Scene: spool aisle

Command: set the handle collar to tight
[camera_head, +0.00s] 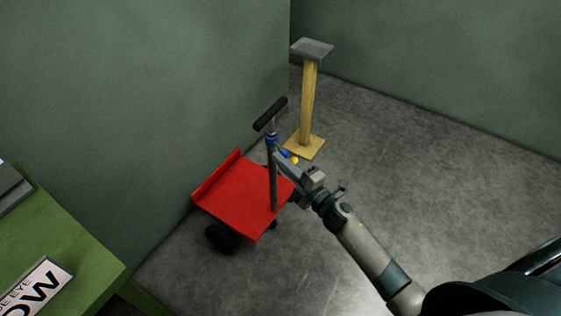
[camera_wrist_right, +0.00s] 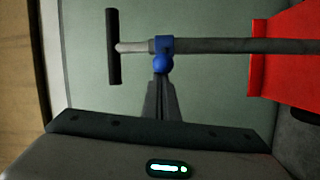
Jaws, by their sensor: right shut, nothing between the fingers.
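The handle collar (camera_head: 271,140) is a blue band around the grey pole of a red cart (camera_head: 232,198), below the black T-shaped grip (camera_head: 270,114). In the right wrist view the collar (camera_wrist_right: 164,44) has a round blue knob (camera_wrist_right: 163,64) on its side facing my gripper. My right gripper (camera_head: 279,158) is beside the pole near the collar. In the wrist view its fingers (camera_wrist_right: 161,82) are shut and empty, with the tips at or just behind the knob; I cannot tell whether they touch. No tight marking is readable. My left gripper is out of view.
A yellow post (camera_head: 308,100) with a grey top stands behind the cart. A small yellow ball-like spot (camera_head: 295,160) shows near its base. The green wall (camera_head: 150,90) is close behind the cart. A green table (camera_head: 75,235) is at lower left. Floor (camera_head: 430,160) at right is clear.

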